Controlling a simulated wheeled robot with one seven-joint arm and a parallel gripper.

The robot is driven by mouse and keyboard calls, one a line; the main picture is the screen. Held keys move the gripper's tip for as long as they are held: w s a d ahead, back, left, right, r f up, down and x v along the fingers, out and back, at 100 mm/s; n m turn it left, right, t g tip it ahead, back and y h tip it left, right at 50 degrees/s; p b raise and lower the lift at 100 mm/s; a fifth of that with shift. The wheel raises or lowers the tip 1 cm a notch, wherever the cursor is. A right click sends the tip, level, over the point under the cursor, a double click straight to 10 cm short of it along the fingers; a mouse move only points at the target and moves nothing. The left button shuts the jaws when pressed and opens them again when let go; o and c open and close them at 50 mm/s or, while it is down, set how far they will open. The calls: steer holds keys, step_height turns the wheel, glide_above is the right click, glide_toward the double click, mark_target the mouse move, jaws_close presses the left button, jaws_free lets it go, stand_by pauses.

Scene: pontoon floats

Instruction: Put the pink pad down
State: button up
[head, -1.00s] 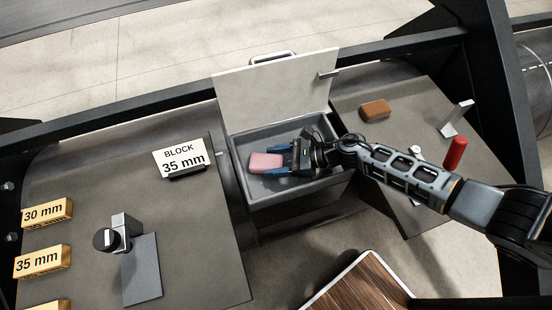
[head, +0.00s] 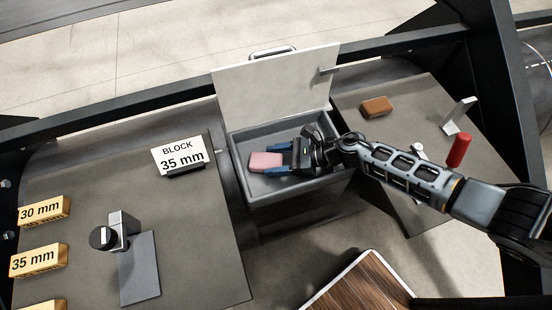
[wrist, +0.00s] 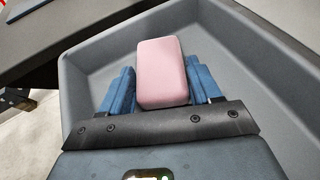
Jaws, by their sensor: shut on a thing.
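The pink pad (head: 264,161) is a small rounded block held between the blue fingers of my gripper (head: 283,160). In the head view, my gripper reaches in from the right and is over the inside of a grey open bin (head: 240,143). The wrist view shows the pink pad (wrist: 162,72) between the two blue fingers (wrist: 163,88), with the bin's inner walls (wrist: 255,50) around them. I cannot tell whether the pad touches the bin's floor.
The bin's pale lid (head: 272,98) stands open at the back. A brown block (head: 376,107), a red cylinder (head: 458,151) and a metal bracket (head: 459,115) are on the right panel. A "BLOCK 35 mm" sign (head: 180,155), yellow blocks (head: 39,260) and a clamp-like fixture (head: 122,232) are on the left.

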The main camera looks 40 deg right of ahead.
mark_target(270, 160)
steer(key=shift+f, duration=0.15)
steer(key=o, duration=1.2)
steer(key=shift+r+p, duration=0.75)
steer(key=shift+p, duration=0.05)
step_height(270, 160, up, 7)
steer(key=p, duration=0.4)
steer(key=shift+r, duration=0.15)
steer(key=shift+a+f+m+b, duration=0.15)
steer(key=shift+f+m+b, duration=0.15)
steer(key=shift+b, duration=0.05)
steer(key=shift+w+a+r+m+t+h, duration=0.2)
steer(key=shift+w+m+t+h, duration=0.05)
steer(key=shift+m+t+h, duration=0.4)
steer(key=shift+w+a+r+m+t+h, duration=0.15)
steer(key=shift+w+a+m+t+h, duration=0.1)
steer(key=shift+m+t+h, duration=0.4)
steer(key=shift+w+a+r+m+t+h+b, duration=0.1)
steer(key=shift+w+m+t+h+b, duration=0.1)
steer(key=shift+m+h, duration=0.25)
steer(key=shift+w+r+m+t+h+b, duration=0.1)
steer(key=shift+m+t+h+b, duration=0.1)
steer(key=shift+m+h, duration=0.2)
steer(key=shift+w+r+m+t+h, duration=0.15)
steer(key=shift+m+t+h, duration=0.45)
steer(key=shift+m+h, duration=1.1)
